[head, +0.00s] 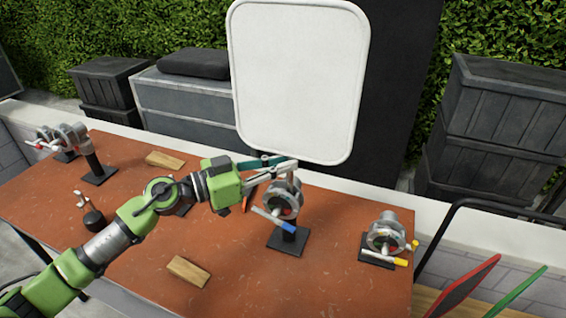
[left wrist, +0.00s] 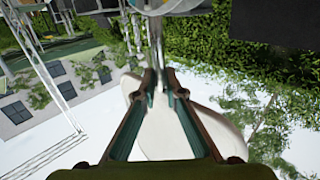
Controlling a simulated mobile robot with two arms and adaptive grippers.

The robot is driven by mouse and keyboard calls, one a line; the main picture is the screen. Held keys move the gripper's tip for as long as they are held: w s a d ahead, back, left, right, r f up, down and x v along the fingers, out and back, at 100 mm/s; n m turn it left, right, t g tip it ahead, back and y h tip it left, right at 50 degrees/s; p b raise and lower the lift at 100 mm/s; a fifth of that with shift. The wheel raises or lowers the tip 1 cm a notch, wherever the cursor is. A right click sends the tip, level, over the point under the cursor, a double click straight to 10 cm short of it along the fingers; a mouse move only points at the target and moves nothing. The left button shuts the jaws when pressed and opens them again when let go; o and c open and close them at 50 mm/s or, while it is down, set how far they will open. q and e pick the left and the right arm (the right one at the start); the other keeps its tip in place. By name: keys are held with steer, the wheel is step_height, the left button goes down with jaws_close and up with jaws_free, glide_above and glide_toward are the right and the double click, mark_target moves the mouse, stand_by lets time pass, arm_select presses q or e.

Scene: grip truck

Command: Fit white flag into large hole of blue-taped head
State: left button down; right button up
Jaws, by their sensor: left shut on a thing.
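My left gripper (head: 276,166) is at the top of this head. In the left wrist view, its two fingers (left wrist: 162,88) are closed around the thin stem of a white flag (left wrist: 155,132). The flag's wide white part lies between and behind the fingers. Its grey stem runs up to a round part at the top edge (left wrist: 165,5). Whether the stem is inside the large hole cannot be seen. My right gripper is not in view.
A yellow-taped head (head: 385,238) stands at the right of the brown table (head: 225,265). A red-marked head (head: 68,136) stands at the far left. Wooden blocks (head: 188,271) lie on the table.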

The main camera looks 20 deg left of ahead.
arm_select(q)
steer(key=shift+f, duration=0.2)
steer(key=c, duration=2)
jaws_free()
steer(key=shift+f, duration=0.1)
steer(key=v, duration=1.2)
steer(key=shift+a, duration=0.1)
